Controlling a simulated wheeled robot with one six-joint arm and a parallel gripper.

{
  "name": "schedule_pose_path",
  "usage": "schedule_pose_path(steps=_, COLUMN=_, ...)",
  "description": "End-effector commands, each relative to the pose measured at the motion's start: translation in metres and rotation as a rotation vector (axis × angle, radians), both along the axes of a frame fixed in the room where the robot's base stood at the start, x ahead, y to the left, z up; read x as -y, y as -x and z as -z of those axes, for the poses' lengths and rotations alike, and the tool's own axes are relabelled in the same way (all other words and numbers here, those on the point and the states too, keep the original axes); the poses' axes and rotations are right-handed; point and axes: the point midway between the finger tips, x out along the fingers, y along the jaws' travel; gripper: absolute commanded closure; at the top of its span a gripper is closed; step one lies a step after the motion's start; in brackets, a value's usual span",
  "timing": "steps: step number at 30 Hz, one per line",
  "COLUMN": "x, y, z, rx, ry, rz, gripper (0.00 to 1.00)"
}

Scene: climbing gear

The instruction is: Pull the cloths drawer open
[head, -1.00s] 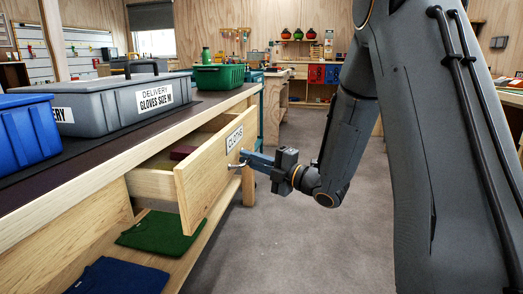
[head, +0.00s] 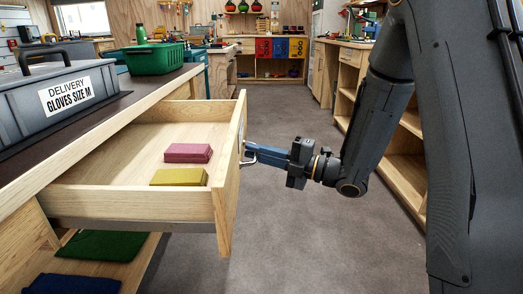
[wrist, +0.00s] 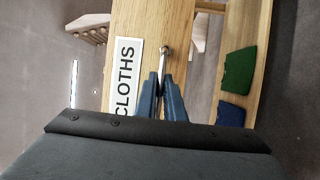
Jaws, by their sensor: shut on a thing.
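The cloths drawer (head: 228,180) is pulled well out of the wooden bench in the head view. A pink folded cloth (head: 188,153) and a yellow one (head: 179,177) lie on its floor. My gripper (head: 250,153) is shut on the metal handle (head: 245,159) at the drawer's front. In the wrist view the blue fingers (wrist: 163,90) close on the handle (wrist: 166,52), beside the white CLOTHS label (wrist: 126,78) on the drawer front. Part of the handle is hidden by the fingers.
A grey delivery box (head: 60,105) and a green crate (head: 153,59) stand on the bench top. Dark green (head: 104,244) and dark blue (head: 72,284) folded cloths lie on the shelf below. The floor (head: 290,230) right of the drawer is clear; wooden shelving (head: 405,165) stands at right.

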Motion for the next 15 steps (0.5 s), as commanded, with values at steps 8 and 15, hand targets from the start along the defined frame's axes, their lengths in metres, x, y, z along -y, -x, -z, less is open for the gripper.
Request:
schedule_pose_path(steps=8, x=0.0001, y=0.0011, z=0.0006, rx=-0.002, ry=0.000, rz=-0.004, gripper=1.00)
schedule_pose_path(steps=15, x=0.0012, y=0.0004, z=0.0004, rx=-0.001, ry=0.000, rz=-0.001, gripper=0.73)
